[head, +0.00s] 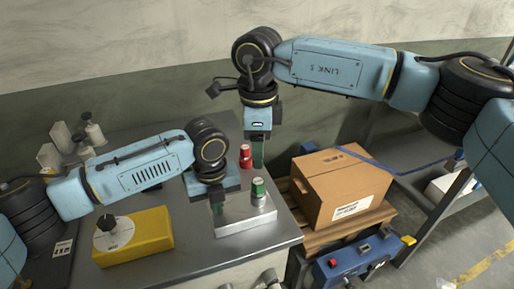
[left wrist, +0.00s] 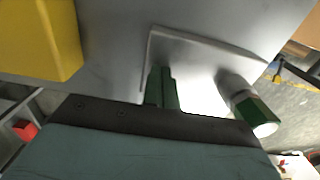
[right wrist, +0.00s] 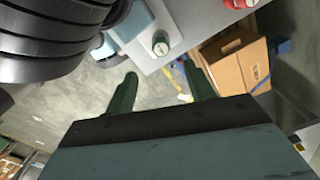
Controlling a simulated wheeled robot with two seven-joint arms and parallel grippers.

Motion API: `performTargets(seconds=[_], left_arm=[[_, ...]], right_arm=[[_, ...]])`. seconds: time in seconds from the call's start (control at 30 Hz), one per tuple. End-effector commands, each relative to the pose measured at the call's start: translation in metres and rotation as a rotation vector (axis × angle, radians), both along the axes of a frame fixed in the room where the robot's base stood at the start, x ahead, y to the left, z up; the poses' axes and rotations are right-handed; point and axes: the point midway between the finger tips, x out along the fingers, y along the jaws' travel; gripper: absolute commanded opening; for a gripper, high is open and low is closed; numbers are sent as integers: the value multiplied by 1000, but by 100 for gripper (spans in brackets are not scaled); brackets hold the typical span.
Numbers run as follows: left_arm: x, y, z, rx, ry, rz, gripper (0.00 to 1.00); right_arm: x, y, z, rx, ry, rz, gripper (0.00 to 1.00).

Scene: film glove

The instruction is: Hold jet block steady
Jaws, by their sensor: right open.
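The jet block, as I take it, is a pale metal block (head: 245,223) near the front right of the grey bench; it also shows in the left wrist view (left wrist: 205,65). A green-banded fitting (head: 259,190) with a white top stands on it. My left gripper (head: 218,209) is low at the block's left part, its fingers (left wrist: 161,88) close together. I see nothing between them, and whether the tips touch the block is unclear. My right gripper (head: 258,152) is open and empty above the bench's right edge, behind the fitting; its fingers (right wrist: 160,90) stand wide apart.
A yellow box (head: 135,238) with a black knob stands at left on the bench (head: 200,250). A red fitting (head: 246,156) stands behind the block. A cardboard box (head: 342,190) rests on a wooden pallet right of the bench.

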Motion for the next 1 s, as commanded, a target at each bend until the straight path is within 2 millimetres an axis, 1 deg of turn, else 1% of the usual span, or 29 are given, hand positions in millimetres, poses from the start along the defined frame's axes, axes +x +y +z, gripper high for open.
performTargets(seconds=[0.03, 0.4, 0.6, 0.7, 0.8, 0.9, 1.0], left_arm=[[-4, 0, -7, 5, 12, -1, 0], [-4, 0, -7, 5, 12, -1, 0], [-4, 0, -7, 5, 12, -1, 0], [-4, 0, -7, 5, 12, -1, 0], [-4, 0, -7, 5, 12, -2, 0], [-4, 0, -7, 5, 12, -2, 0], [-4, 0, -7, 5, 12, -2, 0]], right_arm=[[0, 0, 1, 0, 0, 85, 54], [-1, 1, 17, -1, 0, 789, 54], [-1, 0, 23, -1, 1, 1118, 54], [-1, 0, 26, -2, 1, 1233, 54], [-1, 0, 27, -2, 1, 1309, 54], [-1, 0, 27, -2, 1, 1347, 54], [-1, 0, 20, -2, 2, 1360, 54]])
